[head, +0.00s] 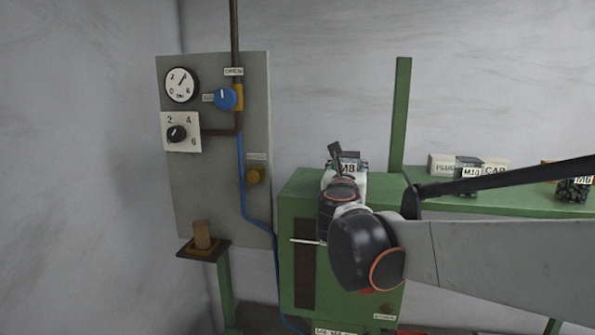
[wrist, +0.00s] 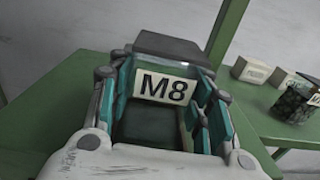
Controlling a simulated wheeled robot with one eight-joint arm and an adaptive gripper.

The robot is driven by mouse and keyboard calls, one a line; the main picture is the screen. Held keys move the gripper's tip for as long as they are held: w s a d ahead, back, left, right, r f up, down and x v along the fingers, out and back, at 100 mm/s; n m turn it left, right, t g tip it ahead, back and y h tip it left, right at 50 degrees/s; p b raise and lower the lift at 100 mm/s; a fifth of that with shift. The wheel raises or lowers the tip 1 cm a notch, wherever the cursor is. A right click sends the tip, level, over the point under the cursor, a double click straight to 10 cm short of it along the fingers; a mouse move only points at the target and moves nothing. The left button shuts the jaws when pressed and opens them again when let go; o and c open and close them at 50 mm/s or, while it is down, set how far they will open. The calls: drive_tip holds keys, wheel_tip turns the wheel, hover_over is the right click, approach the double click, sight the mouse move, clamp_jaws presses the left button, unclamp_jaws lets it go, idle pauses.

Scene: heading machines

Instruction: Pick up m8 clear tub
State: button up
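The M8 clear tub (head: 349,158) is at the top of the green machine cabinet (head: 300,188) in the head view, partly hidden by my arm. In the wrist view the tub (wrist: 165,88) shows its white M8 label facing me and a dark upper edge behind it. My gripper (wrist: 166,82) has its teal-padded fingers on the left and right sides of the tub, close to its walls. I cannot tell whether the pads press on it. The tub's underside is hidden. In the head view my gripper (head: 345,172) is mostly hidden behind my wrist.
A green shelf (head: 530,205) to the right bears an M10 tub (head: 468,172), a pale box (head: 441,164) and an M6 tub (head: 574,190). A green post (head: 400,115) rises behind the cabinet. A grey panel (head: 205,85) with gauge and knobs stands at left.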

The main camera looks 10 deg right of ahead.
drive_tip(key=c, duration=0.3)
drive_tip(key=shift+r, duration=0.15)
